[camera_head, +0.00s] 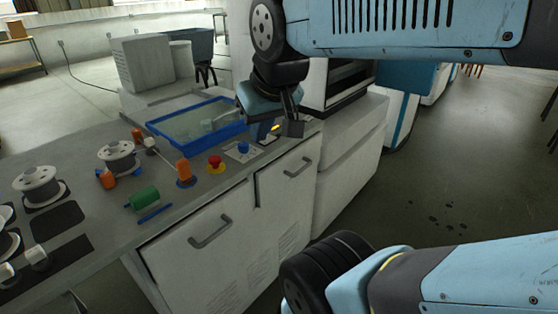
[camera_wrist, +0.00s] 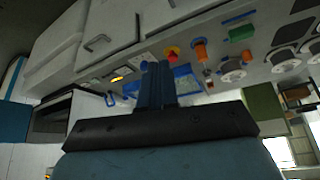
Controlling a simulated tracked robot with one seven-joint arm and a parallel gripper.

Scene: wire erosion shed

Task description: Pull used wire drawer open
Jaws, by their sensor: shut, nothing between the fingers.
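The counter's front has two pale panels with bar handles. The left front (camera_head: 230,255) has a grey handle (camera_head: 210,232), and a dark line runs along its top edge. The right front (camera_head: 284,190) has a smaller handle (camera_head: 298,167), which also shows in the wrist view (camera_wrist: 97,43). I cannot read which one is the used wire drawer. My gripper (camera_head: 260,134) is above the counter's right end, behind and above the right handle and apart from it. In the wrist view its blue fingers (camera_wrist: 155,75) are together and empty.
On the counter are a blue-rimmed tray (camera_head: 190,126), a red button (camera_head: 214,163), a blue knob (camera_head: 243,148), orange-topped parts (camera_head: 183,172), a green cylinder (camera_head: 144,198) and wire spools (camera_head: 40,186). A white cabinet (camera_head: 345,160) adjoins on the right.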

